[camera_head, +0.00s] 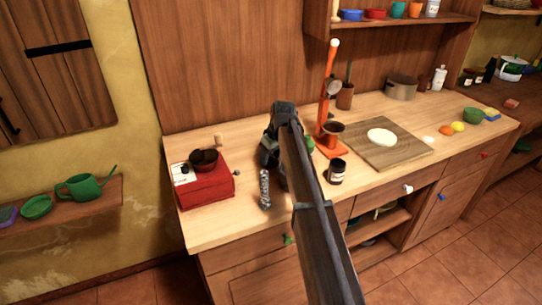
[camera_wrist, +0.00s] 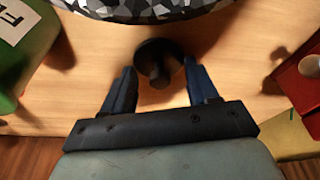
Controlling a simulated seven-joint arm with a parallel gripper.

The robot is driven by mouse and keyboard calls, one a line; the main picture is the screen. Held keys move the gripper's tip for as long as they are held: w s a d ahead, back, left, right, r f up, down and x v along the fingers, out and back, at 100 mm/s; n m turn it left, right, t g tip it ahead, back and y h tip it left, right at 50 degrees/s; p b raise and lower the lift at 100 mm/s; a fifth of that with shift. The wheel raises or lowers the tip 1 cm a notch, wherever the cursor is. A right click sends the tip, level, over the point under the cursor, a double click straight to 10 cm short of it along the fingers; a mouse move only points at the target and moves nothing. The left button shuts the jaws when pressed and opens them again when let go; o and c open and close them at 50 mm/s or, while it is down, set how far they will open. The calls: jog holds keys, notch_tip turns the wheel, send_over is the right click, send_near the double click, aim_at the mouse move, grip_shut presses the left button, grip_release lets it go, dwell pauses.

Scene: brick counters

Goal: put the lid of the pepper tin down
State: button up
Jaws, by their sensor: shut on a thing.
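My gripper (camera_wrist: 160,78) has its two blue-black fingers on either side of a small dark round lid with a knob (camera_wrist: 158,60). The fingers are shut on this lid. Whether the lid touches the counter or hangs just above it, I cannot tell. In the head view my arm hides the fingertips and the lid. A black tin with a pale label (camera_head: 336,173), which looks like the pepper tin, stands upright on the counter just right of my arm.
A speckled black-and-white thing (camera_wrist: 150,8) is close beyond the lid. A green thing with a label (camera_wrist: 28,45) is left; a red thing (camera_wrist: 302,80) is right. The head view shows a red box (camera_head: 208,188), an orange stand (camera_head: 331,150) and a board (camera_head: 410,152).

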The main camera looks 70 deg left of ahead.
jog(key=shift+f, duration=0.15)
jog(key=o, duration=1)
jog(key=v, duration=1.2)
jog(key=shift+r, duration=0.25)
